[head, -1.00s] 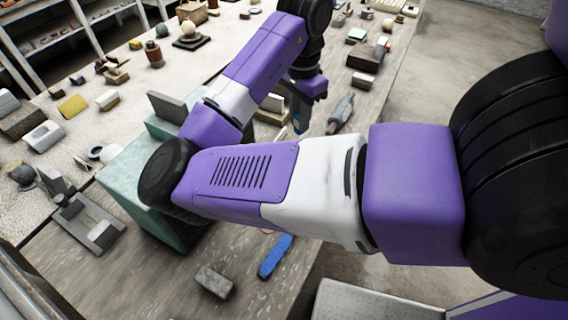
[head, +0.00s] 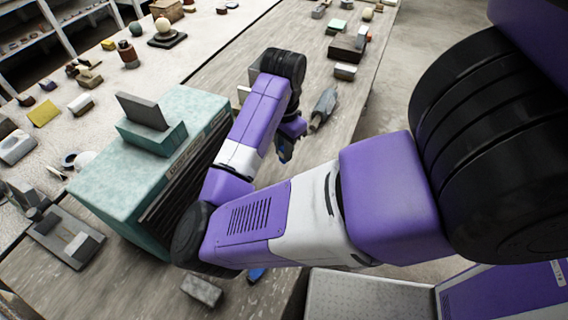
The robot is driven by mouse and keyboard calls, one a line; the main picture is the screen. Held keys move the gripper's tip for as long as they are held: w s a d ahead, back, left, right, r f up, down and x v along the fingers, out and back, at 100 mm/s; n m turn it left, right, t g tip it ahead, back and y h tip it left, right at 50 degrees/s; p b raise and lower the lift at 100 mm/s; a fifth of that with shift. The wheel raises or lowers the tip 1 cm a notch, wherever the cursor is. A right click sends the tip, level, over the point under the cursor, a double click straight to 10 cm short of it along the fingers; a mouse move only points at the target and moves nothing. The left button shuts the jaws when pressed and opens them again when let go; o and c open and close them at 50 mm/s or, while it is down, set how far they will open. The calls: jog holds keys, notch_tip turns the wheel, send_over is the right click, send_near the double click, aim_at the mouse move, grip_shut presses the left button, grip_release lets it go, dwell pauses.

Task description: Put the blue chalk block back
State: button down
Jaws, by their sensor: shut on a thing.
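My gripper (head: 286,147) is in the upper middle of the head view, above the wooden bench and left of a grey tool with a dark tip. It is shut on a small dark-blue piece, the blue chalk block (head: 283,156), which shows only in part between the fingers. The block is held clear of the bench, as far as I can tell. A second blue object (head: 257,274) lies on the bench near its front edge, mostly hidden under my arm.
A teal box (head: 120,185) with dark slats and a grey block on top stands left of my arm. A grey brick (head: 202,290) lies at the front. The grey tool (head: 323,108) and small blocks (head: 346,48) lie along the right side. Shelves (head: 60,30) stand behind.

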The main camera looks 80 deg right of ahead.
jog(key=shift+f, duration=2.9)
jog(key=shift+f, duration=0.2)
jog(key=c, duration=1.3)
grip_release()
notch_tip(320, 180, up, 12)
jog(key=shift+r, duration=0.2)
jog(key=shift+s, duration=0.1)
